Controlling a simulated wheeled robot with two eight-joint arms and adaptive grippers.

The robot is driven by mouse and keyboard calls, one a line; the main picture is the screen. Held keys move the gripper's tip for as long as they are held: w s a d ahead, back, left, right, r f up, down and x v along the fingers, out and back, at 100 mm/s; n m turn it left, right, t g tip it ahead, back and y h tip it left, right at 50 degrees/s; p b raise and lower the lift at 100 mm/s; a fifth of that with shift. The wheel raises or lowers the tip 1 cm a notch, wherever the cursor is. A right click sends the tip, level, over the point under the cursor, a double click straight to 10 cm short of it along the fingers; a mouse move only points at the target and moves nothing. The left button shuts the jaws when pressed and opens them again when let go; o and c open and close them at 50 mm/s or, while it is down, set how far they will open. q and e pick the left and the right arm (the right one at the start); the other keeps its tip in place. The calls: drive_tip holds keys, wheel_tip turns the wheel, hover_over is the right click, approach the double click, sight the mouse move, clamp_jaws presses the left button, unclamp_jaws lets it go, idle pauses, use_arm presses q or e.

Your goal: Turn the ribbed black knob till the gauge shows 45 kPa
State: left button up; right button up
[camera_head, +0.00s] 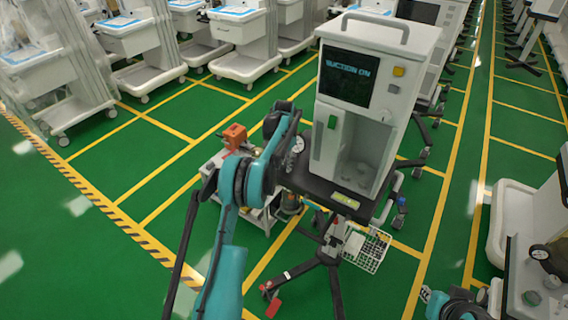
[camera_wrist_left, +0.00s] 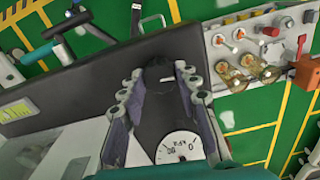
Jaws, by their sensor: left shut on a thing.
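The white suction unit (camera_head: 368,100) stands on a dark shelf, and its screen reads SUCTION ON. My left gripper (camera_head: 290,127) is at the unit's left side. In the left wrist view my left gripper (camera_wrist_left: 160,78) is shut on the black knob (camera_wrist_left: 158,68), which sits between the fingertips; its ribs are not clear. The white gauge dial (camera_wrist_left: 180,147), marked kPa, shows below, partly cut by my gripper. Its needle is too small to read surely. The dial also shows in the head view (camera_head: 297,144). Part of my right arm shows at bottom right; its jaws are unclear.
An orange device (camera_head: 234,135) is on a low cart behind my left arm. A white wire basket (camera_head: 366,248) hangs below the shelf. A cart with a black round part (camera_head: 541,252) stands at right. Green floor is clear at left.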

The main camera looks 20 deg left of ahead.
sight(284, 164)
use_arm(q)
drive_tip(key=shift+m, duration=2.5)
drive_tip(key=shift+p, duration=0.3)
drive_tip(key=o, duration=1.2)
drive_tip(key=shift+c, duration=0.2)
wheel_tip(284, 164, up, 12)
